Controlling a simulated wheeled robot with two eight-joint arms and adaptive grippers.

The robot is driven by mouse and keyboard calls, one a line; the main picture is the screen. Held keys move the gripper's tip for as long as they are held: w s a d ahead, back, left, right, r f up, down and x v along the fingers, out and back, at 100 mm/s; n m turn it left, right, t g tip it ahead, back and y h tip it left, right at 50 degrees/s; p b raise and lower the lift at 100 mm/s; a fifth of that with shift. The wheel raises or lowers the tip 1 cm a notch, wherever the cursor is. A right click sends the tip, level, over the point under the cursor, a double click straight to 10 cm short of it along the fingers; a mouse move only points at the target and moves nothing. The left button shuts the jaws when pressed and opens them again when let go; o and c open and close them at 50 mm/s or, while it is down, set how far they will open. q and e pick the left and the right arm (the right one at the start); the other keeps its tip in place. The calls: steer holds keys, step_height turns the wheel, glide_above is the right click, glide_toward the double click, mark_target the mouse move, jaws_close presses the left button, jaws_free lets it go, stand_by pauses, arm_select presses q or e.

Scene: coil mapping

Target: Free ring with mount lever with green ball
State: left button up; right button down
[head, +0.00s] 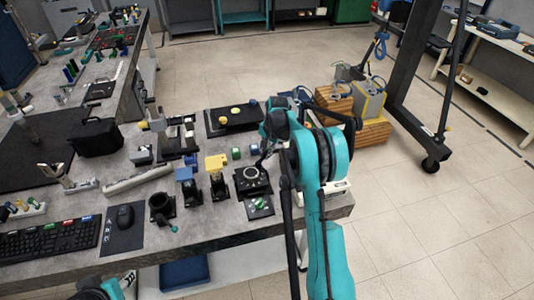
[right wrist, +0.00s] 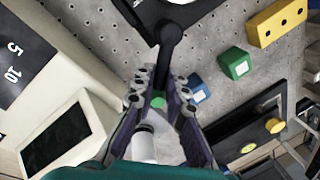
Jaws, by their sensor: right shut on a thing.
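The black mount (head: 241,187) stands on the table near its right front part, with a pale ring (head: 252,173) on its top. In the right wrist view the black lever (right wrist: 170,45) runs from the mount at the top edge down between my fingers. The lever's green ball (right wrist: 158,102) shows between the fingers. My right gripper (right wrist: 160,92) is shut on the lever at its ball end. In the head view my right gripper (head: 268,158) is beside the mount, partly hidden by my arm.
A green cube (right wrist: 235,63) and a yellow block (right wrist: 276,22) stand near the right gripper. A black tray (head: 214,131) lies behind the mount.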

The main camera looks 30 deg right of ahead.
steer(key=shift+w, duration=0.1)
stand_by(0.4)
steer(key=c, duration=1.5)
jaws_free()
steer(key=shift+c, duration=0.2)
step_height(320, 180, up, 12)
steer(key=s+d, duration=0.1)
steer(key=s, duration=0.1)
steer(key=shift+d+f, duration=0.1)
